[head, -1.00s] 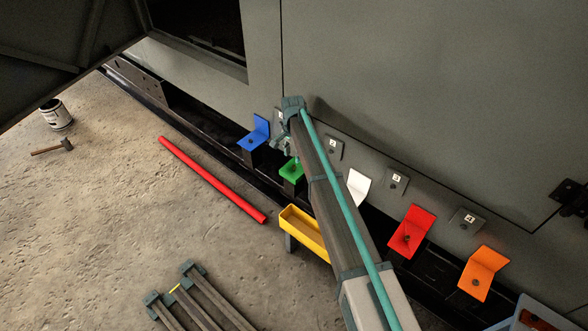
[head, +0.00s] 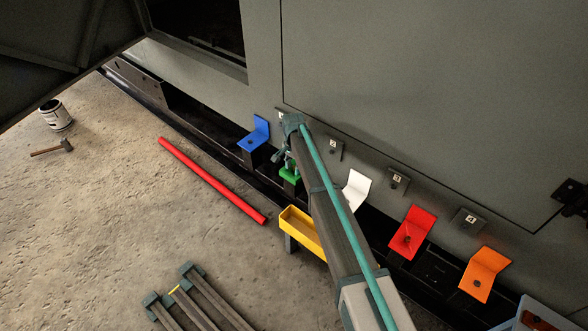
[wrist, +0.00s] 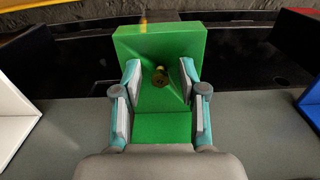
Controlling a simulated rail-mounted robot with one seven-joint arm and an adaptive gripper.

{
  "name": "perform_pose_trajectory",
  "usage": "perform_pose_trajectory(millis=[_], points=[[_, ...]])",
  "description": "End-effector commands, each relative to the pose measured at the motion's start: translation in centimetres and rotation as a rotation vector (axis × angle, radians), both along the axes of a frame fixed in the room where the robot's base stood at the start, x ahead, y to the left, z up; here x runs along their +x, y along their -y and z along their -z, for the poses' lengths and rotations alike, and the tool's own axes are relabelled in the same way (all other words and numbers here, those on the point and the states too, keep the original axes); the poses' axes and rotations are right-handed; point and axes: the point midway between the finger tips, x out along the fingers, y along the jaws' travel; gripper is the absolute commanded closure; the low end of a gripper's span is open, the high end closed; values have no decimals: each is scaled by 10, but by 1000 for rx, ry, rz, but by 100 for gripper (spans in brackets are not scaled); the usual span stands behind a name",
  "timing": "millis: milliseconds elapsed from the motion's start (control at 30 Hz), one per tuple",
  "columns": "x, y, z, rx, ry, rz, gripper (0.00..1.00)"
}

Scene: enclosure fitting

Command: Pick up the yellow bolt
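The yellow bolt (wrist: 160,76) looks dull brass and stands in the green bracket (wrist: 159,126). My gripper (wrist: 160,88) is open, with one finger on each side of the bolt in the wrist view. A gap shows between the bolt and each finger; I cannot tell how far the fingertips are above the bracket. In the head view my gripper (head: 290,161) is over the green bracket (head: 290,175), and the arm hides the bolt.
A blue bracket (head: 256,133) stands to the left; white (head: 357,190), red (head: 412,232) and orange (head: 484,272) brackets stand to the right. A yellow tray (head: 303,236) is in front. The cabinet wall (head: 420,100) rises close behind. A red bar (head: 210,178) lies on the floor.

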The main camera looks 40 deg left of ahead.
Motion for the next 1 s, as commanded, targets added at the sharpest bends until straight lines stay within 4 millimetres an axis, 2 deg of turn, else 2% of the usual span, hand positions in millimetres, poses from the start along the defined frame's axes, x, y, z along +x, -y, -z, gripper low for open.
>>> perform_pose_trajectory(millis=[33,200,533,667,833,1000], points=[[0,0,0,0,0,0,71],[0,0,0,0,0,0,100],[0,0,-1,0,0,0,100],[0,0,-9,1,1,0,100],[0,0,-36,2,1,0,100],[-22,25,-67,2,1,0,100]])
